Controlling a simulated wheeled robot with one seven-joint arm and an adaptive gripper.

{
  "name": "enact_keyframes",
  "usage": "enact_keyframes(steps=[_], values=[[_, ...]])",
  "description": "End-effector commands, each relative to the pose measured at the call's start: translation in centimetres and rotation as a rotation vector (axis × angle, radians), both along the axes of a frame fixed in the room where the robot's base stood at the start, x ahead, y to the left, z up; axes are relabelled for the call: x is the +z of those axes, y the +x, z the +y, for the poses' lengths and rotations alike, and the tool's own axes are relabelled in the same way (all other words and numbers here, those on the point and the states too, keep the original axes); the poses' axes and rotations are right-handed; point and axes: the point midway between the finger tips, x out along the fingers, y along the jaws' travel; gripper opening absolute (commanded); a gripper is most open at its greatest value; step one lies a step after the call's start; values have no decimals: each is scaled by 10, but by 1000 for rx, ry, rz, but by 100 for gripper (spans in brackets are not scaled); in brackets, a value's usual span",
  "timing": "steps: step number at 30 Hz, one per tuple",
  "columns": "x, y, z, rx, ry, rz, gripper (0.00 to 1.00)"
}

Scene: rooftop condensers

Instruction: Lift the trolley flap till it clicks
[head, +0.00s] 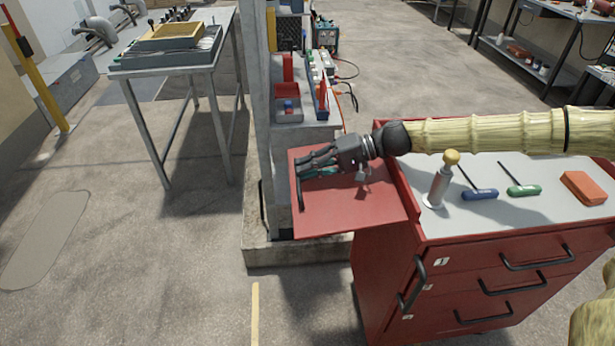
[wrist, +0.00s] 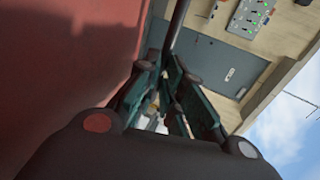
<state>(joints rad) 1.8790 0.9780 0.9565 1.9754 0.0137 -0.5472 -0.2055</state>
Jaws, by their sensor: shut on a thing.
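The red trolley (head: 460,245) stands at right, with its red flap (head: 350,205) sticking out from its left side. The flap looks raised to about level with the top; I cannot tell whether its catch is engaged. A black bar handle (head: 300,193) runs along the flap's outer edge. My gripper (head: 308,172) reaches over the flap and is shut on this handle. In the wrist view the dark handle bar (wrist: 178,28) runs down between the fingers of my gripper (wrist: 170,85), with the red flap (wrist: 65,70) at left. The exact finger contact is partly hidden.
On the trolley top are a yellow-knobbed grey post (head: 439,180), a blue-handled tool (head: 480,194), a green-handled tool (head: 524,191) and an orange block (head: 583,188). A grey pillar (head: 263,110) stands close beyond the flap's outer edge. Open floor (head: 160,250) lies at left.

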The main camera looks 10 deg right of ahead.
Motion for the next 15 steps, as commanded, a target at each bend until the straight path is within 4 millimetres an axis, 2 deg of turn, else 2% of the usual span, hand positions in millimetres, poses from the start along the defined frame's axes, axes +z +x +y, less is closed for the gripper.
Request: enact_keyframes(steps=[15], values=[[22,0,-4,1,-5,0,0]])
